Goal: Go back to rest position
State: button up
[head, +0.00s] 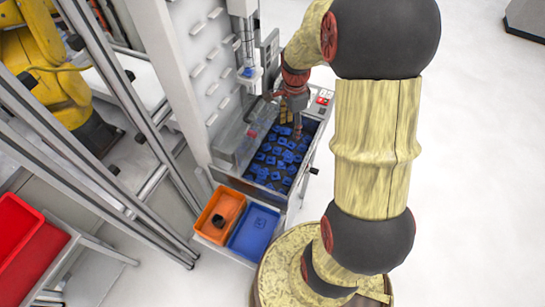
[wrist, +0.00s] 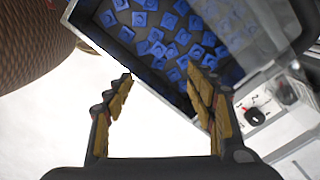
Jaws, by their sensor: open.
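The tray holds many small blue parts (head: 275,160). In the wrist view my gripper (wrist: 160,100) is open, its two yellow-padded fingers wide apart with nothing between them. The right finger overlaps the edge of the tray (wrist: 165,88) in that view, and the blue parts (wrist: 160,40) lie beyond the fingertips. My yellow arm fills the right of the head view.
An orange bin (head: 207,222) with a dark object in it and a blue bin (head: 253,232) stand in front of the tray. A white machine column (head: 200,70) rises behind it. Metal framing (head: 110,130) and a red bin (head: 18,235) are at left.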

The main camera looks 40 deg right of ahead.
notch_tip(320, 180, up, 2)
dwell(0.6)
jog(key=s+a+r+n+t+b, duration=0.2)
jog(key=s+a+r+n, duration=0.5)
jog(key=a+n, duration=0.3)
jog(key=s+a+r+n+t+b, duration=0.3)
jog(key=s+a+r+n, duration=0.4)
jog(key=a+n, duration=0.3)
jog(key=shift+s+a+n+t, duration=0.2)
jog(key=shift+a+n+t, duration=0.15)
jog(key=shift+a, duration=0.3)
